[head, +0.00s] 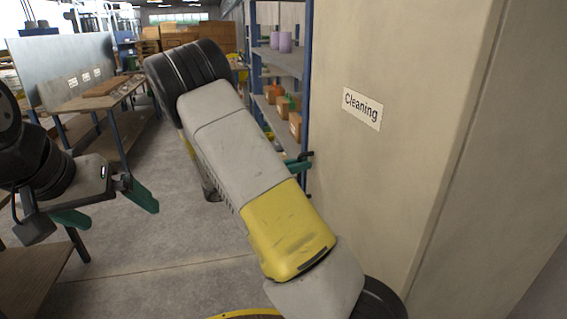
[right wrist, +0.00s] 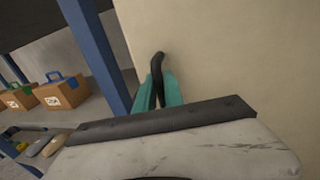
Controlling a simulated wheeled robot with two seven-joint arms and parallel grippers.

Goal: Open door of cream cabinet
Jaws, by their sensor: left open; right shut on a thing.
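The cream cabinet (head: 400,60) stands at the right of the head view, with a "Cleaning" label (head: 361,107) on its face. It also fills the right of the right wrist view (right wrist: 240,60). Its black handle (right wrist: 158,66) shows in the right wrist view, between the green fingers of my right gripper (right wrist: 163,92). That gripper is shut on the handle. In the head view my right arm hides most of this gripper. My left gripper (head: 106,207) is open and empty at the left, well away from the cabinet. No gap at the door shows.
A blue-framed shelf (head: 308,80) with bins and boxes stands just beside the cabinet. Workbenches (head: 95,97) stand at the left, with a wooden table (head: 30,280) at the lower left. Grey floor (head: 150,235) is open in the middle.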

